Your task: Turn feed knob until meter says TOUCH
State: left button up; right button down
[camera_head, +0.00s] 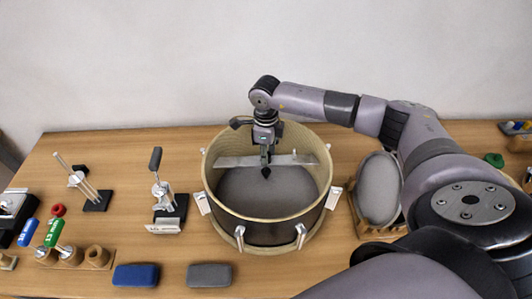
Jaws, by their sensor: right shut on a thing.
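A round drum (232,231) with a pale rim stands in the middle of the table, a grey mesh pad (250,195) showing inside. A thin metal bar (235,161) lies across its inside; I cannot tell what its ends rest on. My right gripper (266,158) points down at the bar's middle, shut on what appears to be the feed knob, which the fingers hide. A small dark tip (266,173) shows just below the bar, above the pad; whether it touches is unclear. I cannot make out a meter reading. My left gripper is not in view.
Small metal stands (165,198) are left of the drum. Blue (136,275) and grey (209,275) blocks lie in front. A grey oval pad (379,188) stands in a wooden rack at right, beside my arm. Green and blue-handled tools (54,233) are at far left.

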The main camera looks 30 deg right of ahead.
jog(key=m+b, duration=0.2)
jog(key=m, duration=0.2)
jog(key=shift+m+b, duration=0.5)
jog(key=shift+m, duration=1.2)
jog(key=shift+r, duration=0.1)
jog(key=c, duration=1.5)
grip_release()
jog(key=shift+c, duration=0.2)
notch_tip(320, 180, up, 12)
